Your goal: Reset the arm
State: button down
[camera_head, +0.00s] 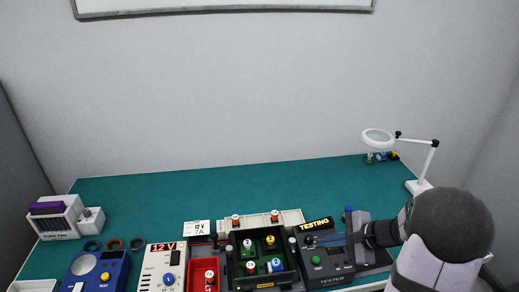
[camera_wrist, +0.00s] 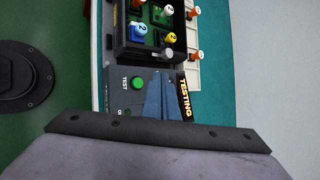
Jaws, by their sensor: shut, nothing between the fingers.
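My arm reaches in from the right side of the bench in the head view. My gripper (camera_head: 314,241) is low over the dark tester (camera_head: 330,281), just below the lit TESTING sign (camera_head: 316,224). In the wrist view my gripper's blue fingers (camera_wrist: 160,78) are together with nothing between them. They lie between the green TEST button (camera_wrist: 137,83) and the TESTING sign (camera_wrist: 184,97). I cannot tell whether the fingertips touch the tester.
Left of the tester stands a black tray (camera_head: 234,264) with several coloured knobs. A red bin (camera_head: 197,276), a 12 V supply (camera_head: 162,270) and a blue meter (camera_head: 84,273) are farther left. A magnifier lamp (camera_head: 433,160) stands back right. The back of the green bench (camera_head: 200,185) is clear.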

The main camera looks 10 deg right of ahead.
jog(key=s+a+f+n+g+h, duration=0.1)
jog(key=s+f+n+g, duration=0.3)
jog(key=s, duration=0.6)
jog(key=s+a+f+n+g+h, duration=0.25)
jog(key=s+n+g, duration=0.2)
jog(key=s, duration=0.55)
jog(key=a+r+n+t+h, duration=0.2)
jog(key=a+r+n, duration=0.3)
jog(key=a+n, duration=0.4)
jog(key=shift+w+r+n, duration=0.2)
jog(key=shift+w+n, duration=0.05)
jog(key=shift+n, duration=0.2)
dwell(4.7)
